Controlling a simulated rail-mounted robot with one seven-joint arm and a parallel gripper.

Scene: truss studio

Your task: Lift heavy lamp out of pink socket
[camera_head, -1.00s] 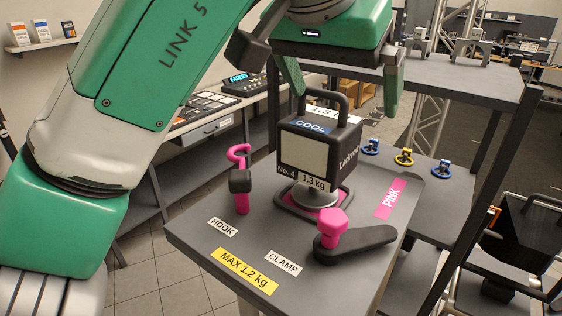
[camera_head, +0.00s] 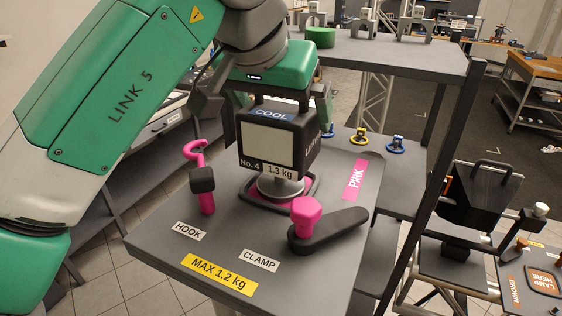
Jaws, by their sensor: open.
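The lamp (camera_head: 270,143) is a black box with a pale front panel, marked COOL, No. 4 and 1.3 kg. It stands upright on a round metal foot in the pink socket (camera_head: 256,194), which has a dark rim. My gripper (camera_head: 280,100) is open directly above and around the lamp's top, its fingers at either side. The lamp's handle is hidden behind my gripper, so contact cannot be told. A pink hook (camera_head: 199,160) with a black knob stands left of the socket. A pink-knobbed clamp (camera_head: 306,214) with a black lever lies at the front right.
The grey stand top (camera_head: 160,239) has HOOK, CLAMP and PINK labels and a yellow MAX 1.2 kg label (camera_head: 219,275). Blue and yellow clips (camera_head: 358,141) sit behind. A shelf (camera_head: 400,52) and dark post (camera_head: 425,190) stand at right. Another black lamp (camera_head: 480,195) stands beyond.

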